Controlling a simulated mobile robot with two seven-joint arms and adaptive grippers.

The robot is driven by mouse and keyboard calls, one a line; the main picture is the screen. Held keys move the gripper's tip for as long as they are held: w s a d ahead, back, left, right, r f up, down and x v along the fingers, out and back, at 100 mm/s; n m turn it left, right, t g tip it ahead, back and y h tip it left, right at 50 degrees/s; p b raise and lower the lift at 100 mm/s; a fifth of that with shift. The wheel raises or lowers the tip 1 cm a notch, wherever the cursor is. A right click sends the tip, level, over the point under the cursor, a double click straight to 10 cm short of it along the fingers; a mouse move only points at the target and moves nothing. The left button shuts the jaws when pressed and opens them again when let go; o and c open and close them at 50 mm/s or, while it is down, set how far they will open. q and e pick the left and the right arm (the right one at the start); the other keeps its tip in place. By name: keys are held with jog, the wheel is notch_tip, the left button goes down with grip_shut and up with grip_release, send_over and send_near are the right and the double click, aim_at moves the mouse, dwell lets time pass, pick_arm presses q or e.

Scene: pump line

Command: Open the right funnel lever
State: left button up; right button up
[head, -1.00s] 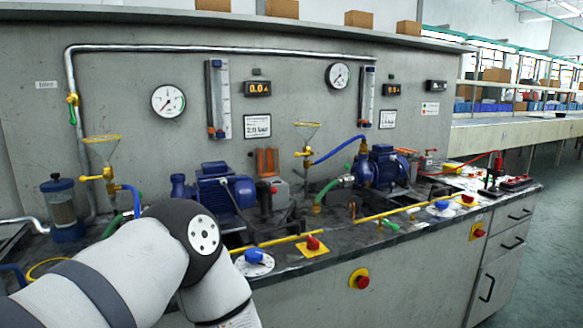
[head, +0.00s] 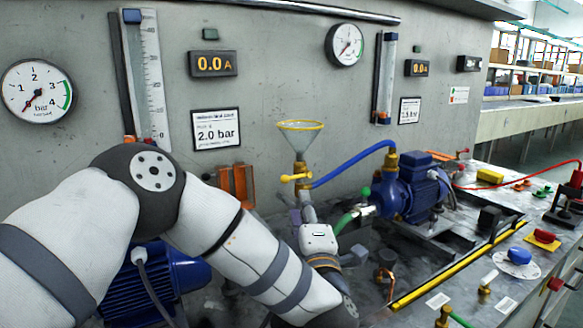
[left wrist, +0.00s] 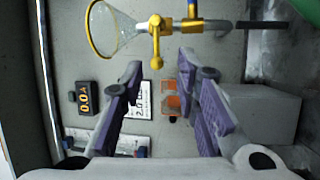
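The right funnel (head: 300,138) is clear with a yellow rim. It stands upright on a pipe against the grey wall. Its yellow lever (head: 287,178) sits below the cone and points left, crosswise to the pipe. My left gripper (head: 299,214) is just below the lever in the head view, its fingers largely hidden by its own body. In the left wrist view, its purple fingers (left wrist: 161,66) are spread apart and empty. The lever (left wrist: 156,61) shows there between and just beyond the fingertips, and the funnel (left wrist: 112,30) lies at upper left. My right gripper is not in view.
A blue hose (head: 345,163) runs from the funnel pipe to a blue pump (head: 410,190) at right. A green hose (head: 345,220) lies close to the gripper. An orange rack (head: 238,184) stands at the wall behind. Yellow rails (head: 430,283) edge the bench.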

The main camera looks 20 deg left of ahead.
aim_at(297, 178)
pick_arm(q)
jog(key=b+x, duration=0.1)
jog(key=x, duration=0.9)
jog(key=shift+a+r, duration=0.1)
jog(key=shift+w+a+r, duration=0.2)
jog(key=shift+w+r, duration=0.05)
jog(key=shift+w, duration=0.4)
grip_shut()
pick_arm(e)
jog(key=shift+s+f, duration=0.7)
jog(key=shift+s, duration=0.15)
